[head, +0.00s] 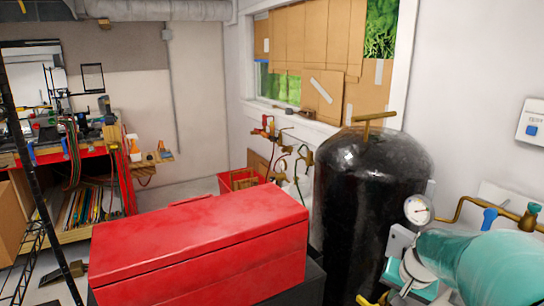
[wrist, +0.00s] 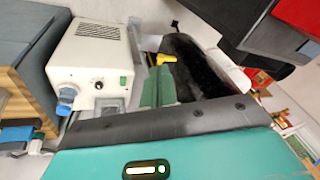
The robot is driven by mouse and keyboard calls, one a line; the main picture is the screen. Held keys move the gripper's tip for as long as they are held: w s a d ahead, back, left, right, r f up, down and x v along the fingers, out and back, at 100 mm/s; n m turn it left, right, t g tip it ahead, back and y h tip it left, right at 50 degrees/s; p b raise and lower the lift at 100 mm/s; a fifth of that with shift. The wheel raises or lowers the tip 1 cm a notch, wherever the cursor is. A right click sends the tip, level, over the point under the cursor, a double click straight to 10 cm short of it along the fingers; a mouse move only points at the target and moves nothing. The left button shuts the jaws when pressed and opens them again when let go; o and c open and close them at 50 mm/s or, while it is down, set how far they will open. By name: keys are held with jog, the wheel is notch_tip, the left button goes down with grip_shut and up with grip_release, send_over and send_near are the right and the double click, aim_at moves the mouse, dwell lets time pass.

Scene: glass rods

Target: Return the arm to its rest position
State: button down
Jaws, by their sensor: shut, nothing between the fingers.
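I cannot make out my gripper or its fingertips in either view. No separate target object for the arm is picked out in these frames. In the wrist view, a teal panel with a lit white bar and a dark strip along its edge fills the bottom; I cannot tell for sure what it belongs to.
A red toolbox (head: 200,250) stands in front. A black tank (head: 365,205) stands right of it and shows in the wrist view (wrist: 198,68). A gauge (head: 418,209) and a teal cylinder (head: 495,265) are at the right. A white box (wrist: 90,62) with a dial is in the wrist view.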

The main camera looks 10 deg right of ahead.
jog(key=s+a+r+n+t, duration=0.1)
jog(key=s+a+r+n, duration=0.2)
jog(key=s+a, duration=0.4)
jog(key=s+a+r+n, duration=0.4)
jog(key=s+a, duration=0.4)
jog(key=a, duration=0.4)
jog(key=shift+s+r+t, duration=0.3)
jog(key=shift+r+t, duration=0.1)
jog(key=shift+r, duration=0.45)
jog(key=shift+d, duration=0.15)
